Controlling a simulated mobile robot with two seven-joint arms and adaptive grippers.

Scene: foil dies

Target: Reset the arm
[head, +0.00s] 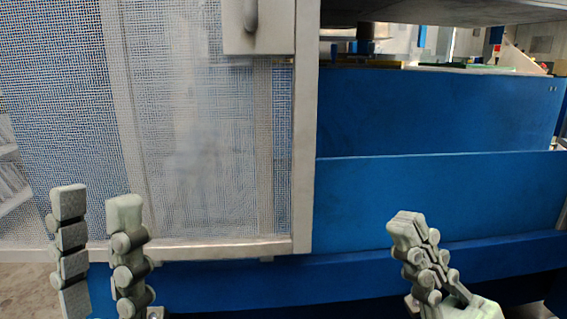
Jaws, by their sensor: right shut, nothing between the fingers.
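My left gripper (97,205) is at the lower left, its two grey fingers pointing up and standing apart, with nothing between them. It is in front of the lower edge of the mesh guard. My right gripper (409,222) is at the lower right, its fingers together and tilted up to the left, holding nothing. It is in front of the blue machine front (480,195). Most of both arms is out of the picture.
A mesh guard door (185,130) in a pale metal frame fills the left half. A grey latch box (258,27) sits at its top. An opening under a grey plate (450,10) lies at the upper right. Floor (35,290) shows at the lower left.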

